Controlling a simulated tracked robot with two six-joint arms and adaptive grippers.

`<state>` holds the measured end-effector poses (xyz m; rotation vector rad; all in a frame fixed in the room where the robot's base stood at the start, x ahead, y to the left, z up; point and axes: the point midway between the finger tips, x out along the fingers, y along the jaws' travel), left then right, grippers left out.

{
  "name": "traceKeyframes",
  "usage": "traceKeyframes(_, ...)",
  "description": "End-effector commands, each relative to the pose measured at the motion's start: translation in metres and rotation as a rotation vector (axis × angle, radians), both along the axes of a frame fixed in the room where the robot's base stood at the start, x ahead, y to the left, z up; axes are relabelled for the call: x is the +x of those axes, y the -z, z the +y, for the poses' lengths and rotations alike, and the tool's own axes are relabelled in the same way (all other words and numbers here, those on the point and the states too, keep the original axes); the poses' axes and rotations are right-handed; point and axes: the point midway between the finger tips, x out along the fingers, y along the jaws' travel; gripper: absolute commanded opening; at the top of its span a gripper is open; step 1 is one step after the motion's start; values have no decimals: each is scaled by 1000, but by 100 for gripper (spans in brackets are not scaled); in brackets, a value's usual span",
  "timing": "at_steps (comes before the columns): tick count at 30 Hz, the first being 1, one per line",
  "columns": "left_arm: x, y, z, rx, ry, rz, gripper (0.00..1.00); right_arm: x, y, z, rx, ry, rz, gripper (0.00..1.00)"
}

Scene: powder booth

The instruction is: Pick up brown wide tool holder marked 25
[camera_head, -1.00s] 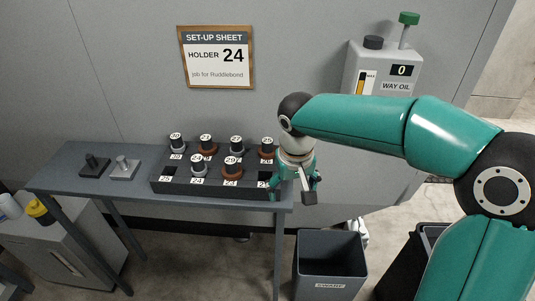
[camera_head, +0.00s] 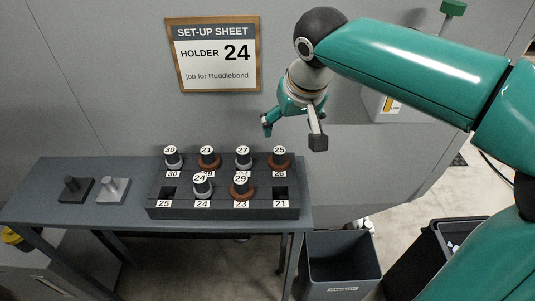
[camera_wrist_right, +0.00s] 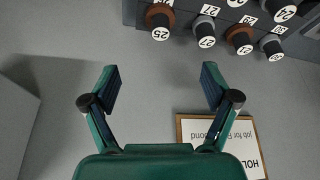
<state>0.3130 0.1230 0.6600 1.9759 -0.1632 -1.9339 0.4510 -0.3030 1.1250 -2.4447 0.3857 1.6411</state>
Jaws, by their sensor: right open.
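The brown wide tool holder marked 25 (camera_head: 280,160) stands upright in the back row of the dark rack (camera_head: 222,211), at its right end. It also shows in the right wrist view at the top (camera_wrist_right: 160,19), beyond the fingertips. My right gripper (camera_head: 291,131) is open and empty, above and behind the right end of the rack, apart from the holder. In the right wrist view its two fingers (camera_wrist_right: 159,78) are spread wide with only grey wall between them. My left gripper is not in view.
Holders 30, 21 or 23, 27, 24 and 29 share the rack (camera_head: 222,211). Front slots over labels 25 and 21 look empty. Two small fixtures (camera_head: 113,190) stand on the bench's left. The set-up sheet (camera_head: 213,55) reads holder 24. A bin (camera_head: 343,270) stands right of the bench.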

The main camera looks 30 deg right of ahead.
Motion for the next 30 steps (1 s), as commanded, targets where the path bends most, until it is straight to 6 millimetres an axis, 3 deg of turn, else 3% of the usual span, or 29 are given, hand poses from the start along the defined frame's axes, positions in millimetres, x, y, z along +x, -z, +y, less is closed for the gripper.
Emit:
traceKeyframes(15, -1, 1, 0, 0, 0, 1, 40, 41, 90, -2, 0, -22, 5, 86)
traceKeyframes(25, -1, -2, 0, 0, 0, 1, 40, 50, 112, -5, -1, -25, 5, 86)
traceKeyframes(30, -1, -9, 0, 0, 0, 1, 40, 56, 134, -10, 1, -24, 6, 86)
